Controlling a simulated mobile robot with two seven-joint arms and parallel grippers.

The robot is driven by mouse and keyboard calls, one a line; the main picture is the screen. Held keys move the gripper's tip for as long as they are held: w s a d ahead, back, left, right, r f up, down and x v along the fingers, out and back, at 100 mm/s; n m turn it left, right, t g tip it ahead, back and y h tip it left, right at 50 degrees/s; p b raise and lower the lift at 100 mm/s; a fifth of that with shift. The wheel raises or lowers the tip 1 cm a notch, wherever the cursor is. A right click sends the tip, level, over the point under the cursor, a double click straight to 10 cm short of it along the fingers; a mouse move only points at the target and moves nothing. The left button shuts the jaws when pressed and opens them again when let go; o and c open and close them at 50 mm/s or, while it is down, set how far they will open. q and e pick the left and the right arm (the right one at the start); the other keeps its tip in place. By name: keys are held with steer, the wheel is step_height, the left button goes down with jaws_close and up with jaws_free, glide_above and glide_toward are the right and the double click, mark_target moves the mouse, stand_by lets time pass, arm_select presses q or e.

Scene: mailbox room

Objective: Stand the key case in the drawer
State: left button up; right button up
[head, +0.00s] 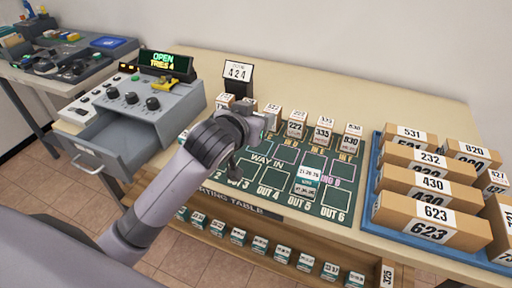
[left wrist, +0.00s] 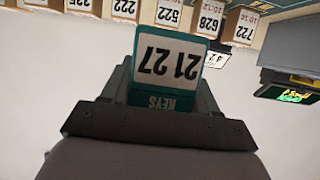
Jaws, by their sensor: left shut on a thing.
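The key case is teal with a white label reading 2127 and the word KEYS; it fills the middle of the left wrist view (left wrist: 166,58). My left gripper (head: 256,126) is shut on it, with dark fingers on both sides of the case. In the head view the gripper is above the back left of the sorting mat, and its arm hides most of the case. The grey drawer (head: 122,137) is pulled out from the control box at the left, and its visible inside looks empty. The gripper is to the right of the drawer. My right gripper is not in view.
The control box (head: 150,98) carries knobs and a sign reading OPEN, TRIES 4. Several small numbered boxes stand along the back of the mat (head: 268,200). A teal labelled case (head: 306,183) stands on the mat. A blue tray (head: 376,160) of cartons is at the right.

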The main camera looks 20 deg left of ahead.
arm_select(q)
step_height(320, 180, down, 9)
steer(key=shift+r+b, duration=0.1)
steer(key=shift+b, duration=0.3)
steer(key=o, duration=1.1)
